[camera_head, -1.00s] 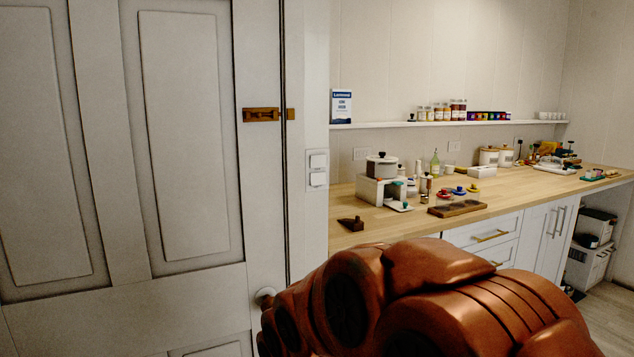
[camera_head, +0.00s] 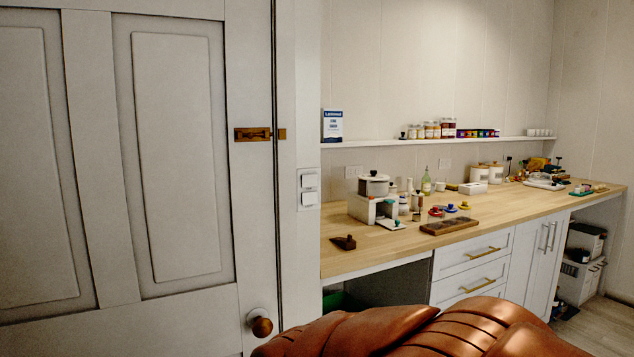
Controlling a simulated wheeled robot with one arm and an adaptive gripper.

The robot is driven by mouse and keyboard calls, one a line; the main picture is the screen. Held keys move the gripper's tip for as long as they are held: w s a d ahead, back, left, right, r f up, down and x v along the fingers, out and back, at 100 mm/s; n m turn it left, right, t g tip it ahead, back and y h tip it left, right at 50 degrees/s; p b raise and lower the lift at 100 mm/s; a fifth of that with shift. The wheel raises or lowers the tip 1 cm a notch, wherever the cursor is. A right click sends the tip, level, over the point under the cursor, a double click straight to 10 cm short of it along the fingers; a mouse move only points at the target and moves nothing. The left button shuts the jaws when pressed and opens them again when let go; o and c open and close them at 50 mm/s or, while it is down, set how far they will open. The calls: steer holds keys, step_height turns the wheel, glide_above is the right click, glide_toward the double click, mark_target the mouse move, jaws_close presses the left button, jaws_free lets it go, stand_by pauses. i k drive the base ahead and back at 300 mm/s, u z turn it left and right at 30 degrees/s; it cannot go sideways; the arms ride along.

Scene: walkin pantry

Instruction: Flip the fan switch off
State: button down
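My gripper's fingers are not visible.
A closed white panelled door (camera_head: 174,160) with a brass latch (camera_head: 252,134) and round knob (camera_head: 260,323) fills the left. A wooden counter (camera_head: 490,215) with jars and pots runs along the right, under a narrow shelf (camera_head: 380,143). Bare floor (camera_head: 600,330) shows at the lower right.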

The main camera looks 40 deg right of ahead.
mark_target(310, 180)
steer(key=z, duration=0.55)
steer(key=k, duration=1.3)
steer(key=u, duration=0.2)
steer(key=i, duration=0.9)
steer(key=u, duration=0.6)
